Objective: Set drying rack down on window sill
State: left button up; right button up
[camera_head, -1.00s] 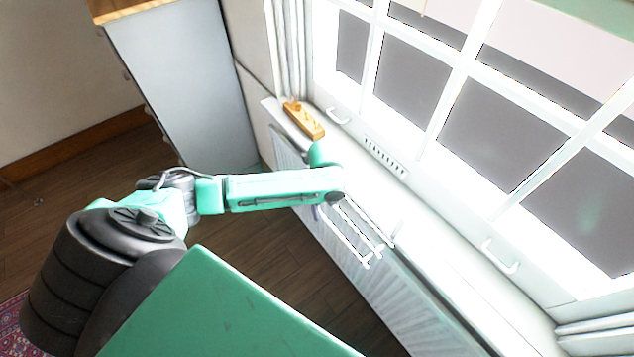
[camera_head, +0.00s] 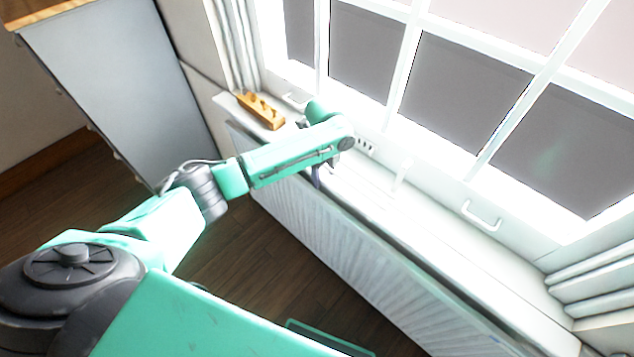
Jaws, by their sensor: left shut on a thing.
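The white drying rack (camera_head: 399,176) is pale and hard to make out against the bright window sill (camera_head: 470,248). It shows to the right of my left gripper (camera_head: 325,172), over the sill. My left gripper is shut on the rack, and its fingers are mostly hidden by my wrist and forearm. I cannot tell whether the rack touches the sill. My right gripper is not in view.
A wooden block with knobs (camera_head: 261,111) sits at the sill's left end. A ribbed radiator (camera_head: 340,245) is below the sill. Window handles (camera_head: 481,216) stick out above it. A grey cabinet (camera_head: 115,85) stands left. The sill's right part looks clear.

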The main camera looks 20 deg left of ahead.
pick_arm(q)
jog(key=shift+w+d+f, duration=0.2)
jog(key=shift+w+f, duration=0.05)
jog(key=shift+w, duration=0.25)
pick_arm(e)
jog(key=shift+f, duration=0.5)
pick_arm(q)
jog(key=o, duration=1.3)
jog(key=shift+o, duration=0.5)
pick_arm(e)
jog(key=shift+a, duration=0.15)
pick_arm(q)
jog(key=shift+r, duration=0.1)
notch_tip(320, 180, up, 14)
jog(key=b, duration=0.2)
jog(key=shift+s+a+r+b, duration=0.15)
jog(key=shift+s+r+b, duration=0.1)
jog(key=shift+s+b, duration=0.1)
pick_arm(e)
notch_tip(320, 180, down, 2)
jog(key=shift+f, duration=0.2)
pick_arm(q)
jog(key=shift+f, duration=0.1)
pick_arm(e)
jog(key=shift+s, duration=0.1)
